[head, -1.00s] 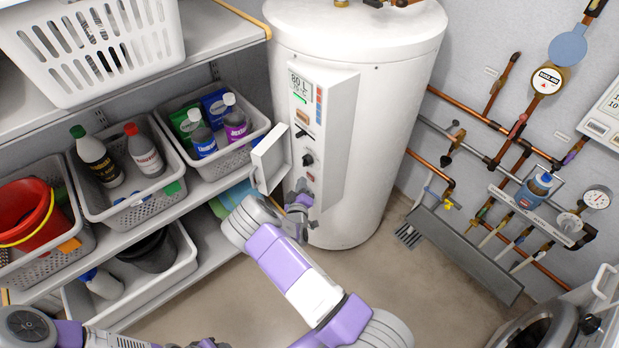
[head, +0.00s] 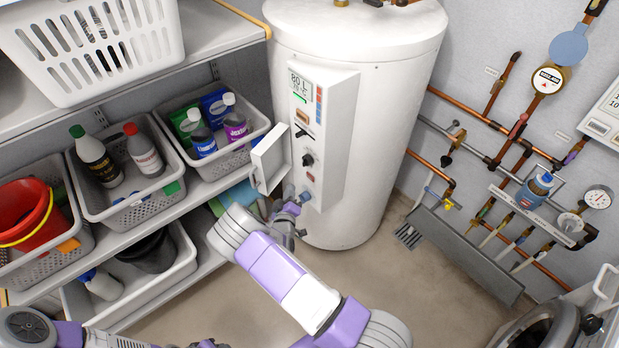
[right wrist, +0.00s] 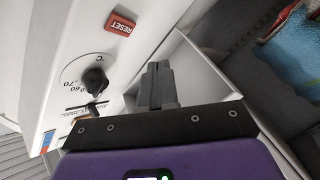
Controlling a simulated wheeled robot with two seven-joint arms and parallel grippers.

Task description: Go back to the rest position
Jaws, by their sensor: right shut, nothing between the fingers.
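My right gripper (head: 303,197) is in front of the lower part of the water heater's control panel (head: 325,125). In the right wrist view its fingers (right wrist: 157,72) are together and empty. They point towards the panel, beside the open white cover (right wrist: 195,75), and look apart from the red reset button (right wrist: 120,22) and the dark dial (right wrist: 95,80). In the head view the open cover (head: 271,158) sticks out left of the panel. My left arm lies along the bottom left edge; its fingers are out of the picture.
Shelves at left hold a white basket (head: 95,45), a crate of bottles (head: 135,208) and a red bucket (head: 25,215). The tall white heater (head: 375,150) stands behind my right arm. Copper pipes (head: 430,170) run along the right wall. Bare floor (head: 400,290) shows at the lower middle.

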